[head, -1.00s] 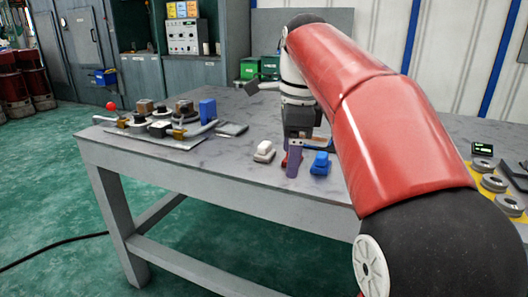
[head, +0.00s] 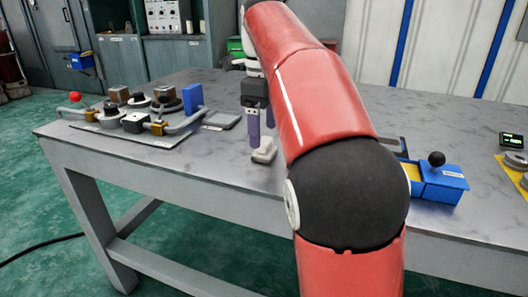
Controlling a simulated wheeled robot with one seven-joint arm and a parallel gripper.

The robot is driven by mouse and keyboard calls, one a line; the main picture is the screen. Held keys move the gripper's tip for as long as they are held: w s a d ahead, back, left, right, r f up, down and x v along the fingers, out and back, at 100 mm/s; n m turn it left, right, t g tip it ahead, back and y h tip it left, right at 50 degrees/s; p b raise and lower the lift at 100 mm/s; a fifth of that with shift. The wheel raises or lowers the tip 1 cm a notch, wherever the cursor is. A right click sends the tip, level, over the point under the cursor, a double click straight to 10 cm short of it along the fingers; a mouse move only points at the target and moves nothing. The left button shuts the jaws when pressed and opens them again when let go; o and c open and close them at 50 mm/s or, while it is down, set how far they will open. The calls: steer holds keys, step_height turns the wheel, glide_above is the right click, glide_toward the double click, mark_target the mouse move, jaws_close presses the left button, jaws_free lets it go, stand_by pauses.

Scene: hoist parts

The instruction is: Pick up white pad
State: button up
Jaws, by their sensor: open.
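The white pad (head: 265,151) lies on the grey table (head: 200,161) near its front edge, left of my red arm. My gripper (head: 257,142) points straight down with its purple fingers open. The near finger overlaps the pad's left end in the picture. I cannot tell whether the finger touches the pad or stands just above or beside it. My arm covers the table area to the right of the pad.
A board with pipes, knobs and a blue block (head: 192,97) stands at the table's left. A blue box with a black knob (head: 437,159) is right of my arm. The table front is clear.

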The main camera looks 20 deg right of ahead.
mark_target(265, 139)
step_height(265, 139, down, 4)
steer(key=shift+d+r+b, duration=0.1)
steer(key=shift+d+b, duration=0.05)
steer(key=shift+b, duration=0.3)
steer(key=c, duration=1.2)
steer(key=shift+o, duration=0.2)
steer(key=shift+w, duration=0.1)
step_height(265, 139, up, 10)
steer(key=p, duration=0.4)
